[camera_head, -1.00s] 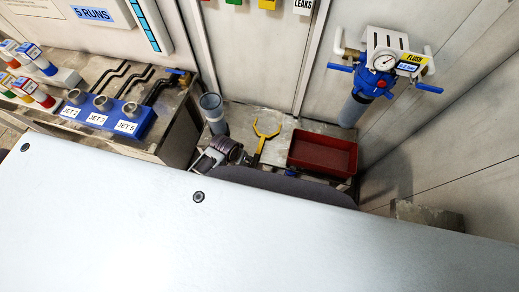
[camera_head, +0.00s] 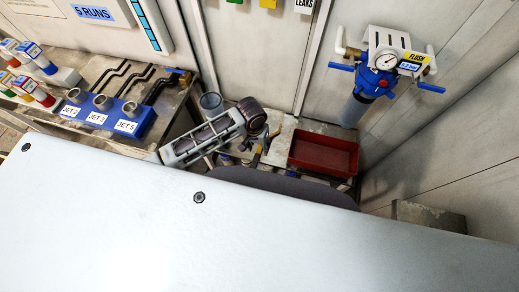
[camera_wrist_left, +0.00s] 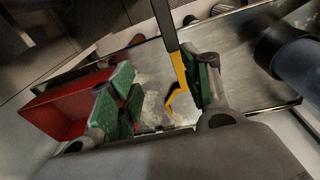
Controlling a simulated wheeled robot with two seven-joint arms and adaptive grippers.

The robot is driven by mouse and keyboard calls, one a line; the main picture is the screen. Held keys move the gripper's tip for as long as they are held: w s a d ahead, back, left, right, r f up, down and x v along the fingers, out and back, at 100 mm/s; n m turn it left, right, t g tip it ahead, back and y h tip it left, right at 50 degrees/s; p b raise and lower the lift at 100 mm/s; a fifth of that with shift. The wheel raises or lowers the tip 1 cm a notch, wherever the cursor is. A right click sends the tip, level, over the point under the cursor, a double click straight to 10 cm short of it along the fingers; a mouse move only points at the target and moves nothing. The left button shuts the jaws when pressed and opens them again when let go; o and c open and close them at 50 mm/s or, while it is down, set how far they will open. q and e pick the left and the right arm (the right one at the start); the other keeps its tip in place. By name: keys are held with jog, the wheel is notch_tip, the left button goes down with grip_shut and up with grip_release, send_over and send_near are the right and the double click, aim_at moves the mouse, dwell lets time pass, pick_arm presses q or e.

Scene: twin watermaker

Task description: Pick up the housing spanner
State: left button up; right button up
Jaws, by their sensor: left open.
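The housing spanner (camera_wrist_left: 179,68) is yellow with a dark handle and a hooked, forked end. In the left wrist view it runs between the green-padded fingers of my left gripper (camera_wrist_left: 158,88), close to the right-hand finger. The gripper is open; whether that finger touches the spanner I cannot tell. In the head view my left gripper (camera_head: 262,143) is over the bench and hides most of the spanner; only a small yellow part (camera_head: 255,160) shows. My right gripper is not in view.
A red tray (camera_head: 322,154) stands right of the spanner on the metal bench. A grey cup (camera_head: 211,101) stands to the left. A blue-topped filter housing (camera_head: 376,84) hangs on the wall at the right. A blue block with jet labels (camera_head: 107,117) is at the left.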

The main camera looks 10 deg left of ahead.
pick_arm(q)
jog(key=shift+s+a+r+g+y, duration=0.1)
jog(key=shift+a+r+g+y, duration=0.2)
jog(key=shift+a+r+y, duration=0.45)
jog(key=shift+a+f+h, duration=0.1)
jog(key=shift+f+h, duration=0.05)
jog(key=shift+h, duration=0.1)
send_over(256, 159)
jog(key=shift+a+f+b, duration=0.2)
jog(key=shift+f+b, duration=0.15)
jog(key=shift+f, duration=3.95)
jog(key=shift+f, duration=0.1)
jog(key=shift+d+f, duration=0.15)
jog(key=shift+f, duration=2.35)
grip_shut()
